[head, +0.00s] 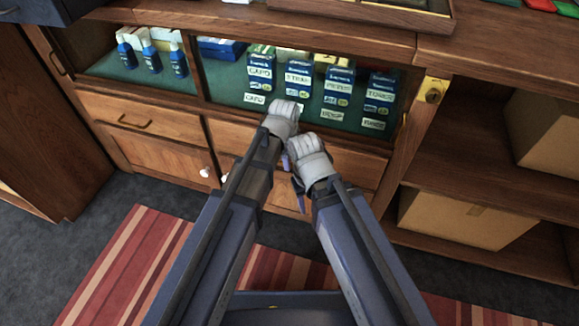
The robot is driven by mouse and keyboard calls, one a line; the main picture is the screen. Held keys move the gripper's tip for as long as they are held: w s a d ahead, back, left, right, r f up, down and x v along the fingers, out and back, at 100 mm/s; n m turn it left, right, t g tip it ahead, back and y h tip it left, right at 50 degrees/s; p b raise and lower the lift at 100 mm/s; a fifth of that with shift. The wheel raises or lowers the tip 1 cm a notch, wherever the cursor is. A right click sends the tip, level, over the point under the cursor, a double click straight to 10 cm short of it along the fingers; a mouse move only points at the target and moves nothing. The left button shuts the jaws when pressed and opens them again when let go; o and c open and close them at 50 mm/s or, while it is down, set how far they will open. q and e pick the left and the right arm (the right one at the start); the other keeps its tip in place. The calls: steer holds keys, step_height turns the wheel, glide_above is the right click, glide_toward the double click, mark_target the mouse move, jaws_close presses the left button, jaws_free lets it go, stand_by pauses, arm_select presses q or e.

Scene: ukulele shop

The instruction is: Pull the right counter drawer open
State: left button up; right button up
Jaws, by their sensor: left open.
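The right counter drawer (352,168) is a wooden front below the glass display. It looks closed, flush with the counter, and its handle is hidden behind my arms. My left gripper (286,161) is in front of this drawer, below its pale wrist. It is open, mostly hidden, and I cannot tell whether it touches the drawer. My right gripper (300,200) is lower and slightly right, largely hidden by its own wrist, so its jaw state is unclear.
The left drawer (160,124) with a dark handle is closed. Cabinet doors with white knobs (205,172) are below. The display holds blue bottles (151,58) and labelled boxes (297,80). Cardboard boxes (465,218) fill shelves at right. A striped rug (120,270) covers the floor.

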arm_select(q)
steer(key=shift+w+f, duration=0.1)
steer(key=shift+f, duration=0.5)
jaws_close()
stand_by(1.1)
